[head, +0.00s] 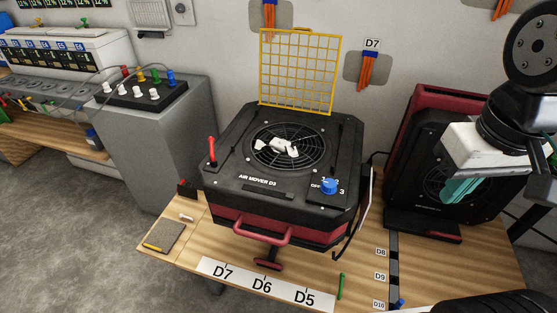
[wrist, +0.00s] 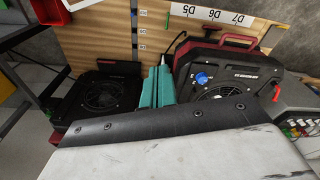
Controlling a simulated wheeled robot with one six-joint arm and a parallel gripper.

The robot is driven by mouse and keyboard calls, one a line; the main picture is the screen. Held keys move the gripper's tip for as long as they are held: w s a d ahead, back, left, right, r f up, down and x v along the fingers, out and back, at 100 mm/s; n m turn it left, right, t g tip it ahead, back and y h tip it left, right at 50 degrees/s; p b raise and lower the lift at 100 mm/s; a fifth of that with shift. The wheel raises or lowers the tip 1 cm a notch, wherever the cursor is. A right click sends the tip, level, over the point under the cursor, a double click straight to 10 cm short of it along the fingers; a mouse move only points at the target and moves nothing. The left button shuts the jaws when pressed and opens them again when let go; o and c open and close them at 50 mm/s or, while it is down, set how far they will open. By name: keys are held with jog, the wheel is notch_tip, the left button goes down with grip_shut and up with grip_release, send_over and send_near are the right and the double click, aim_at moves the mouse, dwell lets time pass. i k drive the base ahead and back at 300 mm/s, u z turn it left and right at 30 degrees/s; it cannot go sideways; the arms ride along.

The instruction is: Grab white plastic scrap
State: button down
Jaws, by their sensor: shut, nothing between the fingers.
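The white plastic scrap (head: 283,147) is a small crumpled piece. It lies on the round black fan grille on top of the air mover labelled D3 (head: 225,200), in the middle of the head view. My gripper (head: 462,188) has teal fingers and hangs at the right, in front of a second black and red air mover, well apart from the scrap. Its teal fingers (wrist: 155,88) are together and empty in the wrist view. The scrap cannot be made out in the wrist view, where the dark wrist edge covers part of the D3 grille.
A yellow grid guard (head: 300,72) stands upright behind the grille. A red lever (head: 212,150) and a blue knob (head: 329,186) rise from the mover's top. The second air mover (head: 425,150) stands to the right. The wooden bench (head: 345,255) holds a notepad and pens.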

aim_at(277, 144)
jog(key=z, duration=0.05)
jog(key=k, duration=1.1)
jog(key=u, duration=0.8)
jog(key=i, duration=1.35)
jog(key=z, duration=1.05)
